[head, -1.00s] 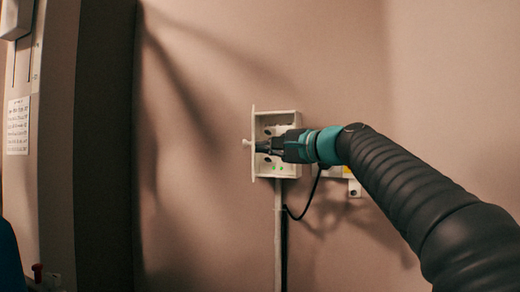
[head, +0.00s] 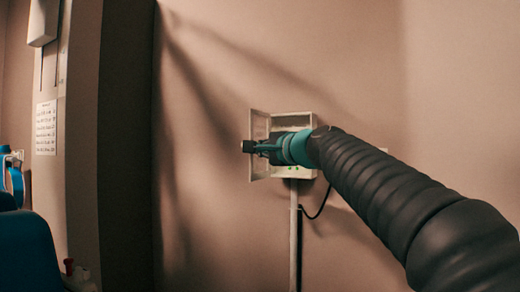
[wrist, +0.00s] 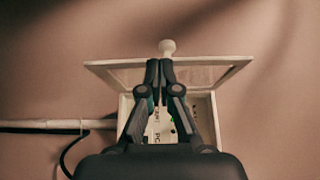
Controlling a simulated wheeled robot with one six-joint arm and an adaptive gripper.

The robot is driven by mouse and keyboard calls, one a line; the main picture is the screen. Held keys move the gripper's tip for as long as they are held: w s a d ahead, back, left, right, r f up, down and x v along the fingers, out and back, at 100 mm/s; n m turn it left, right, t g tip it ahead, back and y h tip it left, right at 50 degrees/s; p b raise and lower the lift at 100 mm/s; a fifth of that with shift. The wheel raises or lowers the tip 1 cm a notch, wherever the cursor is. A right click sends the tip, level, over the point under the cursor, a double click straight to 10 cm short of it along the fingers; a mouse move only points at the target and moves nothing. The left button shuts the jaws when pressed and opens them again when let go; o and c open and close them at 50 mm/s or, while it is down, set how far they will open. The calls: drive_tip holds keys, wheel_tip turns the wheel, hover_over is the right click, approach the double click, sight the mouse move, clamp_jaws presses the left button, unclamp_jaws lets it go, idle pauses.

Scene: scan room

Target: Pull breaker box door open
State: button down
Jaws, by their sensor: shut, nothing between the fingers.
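The breaker box (head: 310,158) is a small pale box on the wall, with its front open and small green lights low inside. Its door (head: 258,122) stands swung out to the left, inner face showing. In the wrist view the door (wrist: 222,70) stretches across the top of the open box (wrist: 203,105), with a round white knob (wrist: 167,46) just beyond its outer edge. My gripper (head: 249,147) is shut and empty. Its fingertips (wrist: 160,64) overlap the door's inner side near the free edge; contact is not clear. The gripper hides the knob in the head view and part of the box interior.
A pale conduit (head: 294,235) and a black cable (head: 317,209) run down from the box. A dark blue seat-like object (head: 25,255) stands at the lower left. A printed sheet (head: 46,128) hangs on the left wall. The wall around the box is otherwise mostly bare.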

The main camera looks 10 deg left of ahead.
drive_tip(key=b+v, duration=0.4)
drive_tip(key=v, duration=0.9)
drive_tip(key=s+d+f+n+g+h, duration=0.2)
drive_tip(key=d+f+n+h, duration=0.15)
drive_tip(key=f, duration=1.05)
drive_tip(key=s+d+f+n+g+h, duration=0.2)
drive_tip(key=d+f+n+h, duration=0.15)
drive_tip(key=f, duration=0.95)
drive_tip(key=s+d+f+g+h+p, duration=0.1)
drive_tip(key=s+d+f+h, duration=0.2)
drive_tip(key=s+d+f, duration=0.5)
drive_tip(key=s+d+f+n+g+h, duration=0.1)
drive_tip(key=s+d+f+h, duration=0.2)
drive_tip(key=s+d+f, duration=0.5)
drive_tip(key=shift+s+f+n+g+p, duration=0.3)
drive_tip(key=shift+s+f+p, duration=0.1)
drive_tip(key=shift+s+f, duration=2)
drive_tip(key=shift+s+r, duration=0.15)
drive_tip(key=shift+s, duration=0.05)
